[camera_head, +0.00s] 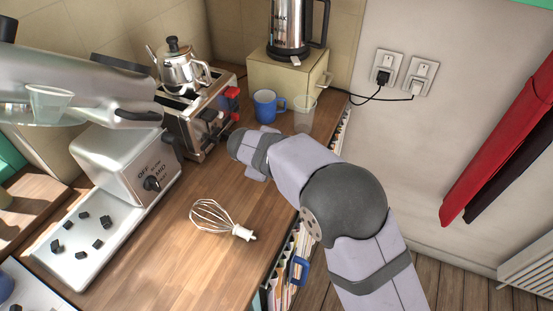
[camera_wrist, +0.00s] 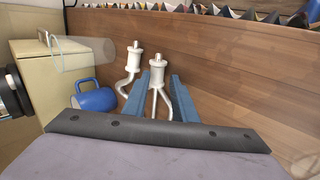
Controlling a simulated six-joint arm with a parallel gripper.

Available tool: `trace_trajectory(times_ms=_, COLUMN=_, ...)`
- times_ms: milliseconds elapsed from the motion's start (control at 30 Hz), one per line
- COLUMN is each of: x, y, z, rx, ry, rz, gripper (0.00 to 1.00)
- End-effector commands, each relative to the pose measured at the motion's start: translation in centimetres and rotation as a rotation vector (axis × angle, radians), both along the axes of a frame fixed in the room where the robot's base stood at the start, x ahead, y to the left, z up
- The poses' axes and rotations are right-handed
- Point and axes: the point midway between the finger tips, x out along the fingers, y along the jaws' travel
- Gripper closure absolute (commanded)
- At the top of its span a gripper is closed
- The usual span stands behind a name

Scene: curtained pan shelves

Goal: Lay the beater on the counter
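A wire whisk-shaped beater (camera_head: 218,219) with a white hub lies on the bare wooden counter (camera_head: 172,262) in the head view. My gripper (camera_wrist: 158,76) is hidden behind my arm there. In the wrist view its two blue fingers flank the white hub of a forked attachment (camera_wrist: 159,68), with little or no gap on either side. I cannot tell whether they grip it or whether it rests on the counter. A second white-hubbed attachment (camera_wrist: 134,60) with a curved hook is just left of it, apparently on the counter.
A blue mug (camera_head: 265,106), a clear cup (camera_head: 304,115) and a yellow box (camera_head: 289,78) stand at the back. A toaster (camera_head: 198,120) with a kettle (camera_head: 181,73) and a mixer (camera_head: 124,165) line the left. The counter's front middle is clear around the whisk.

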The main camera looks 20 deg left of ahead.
Motion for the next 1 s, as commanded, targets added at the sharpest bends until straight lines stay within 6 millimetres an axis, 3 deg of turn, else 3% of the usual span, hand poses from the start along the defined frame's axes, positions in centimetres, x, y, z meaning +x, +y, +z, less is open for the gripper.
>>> trace_trajectory(times_ms=67, x=0.0, y=0.0, z=0.0, rx=0.000, ry=0.000, rz=0.000, gripper=0.72)
trace_trajectory(times_ms=133, x=0.0, y=0.0, z=0.0, rx=0.000, ry=0.000, rz=0.000, gripper=0.56)
trace_trajectory(times_ms=167, x=0.0, y=0.0, z=0.0, rx=0.000, ry=0.000, rz=0.000, gripper=0.53)
trace_trajectory(times_ms=700, x=-0.4, y=-0.1, z=-0.3, rx=-0.005, ry=0.008, rz=-0.001, gripper=0.53)
trace_trajectory(times_ms=1000, x=-2.1, y=0.0, z=2.3, rx=0.002, ry=0.001, rz=0.001, gripper=0.53)
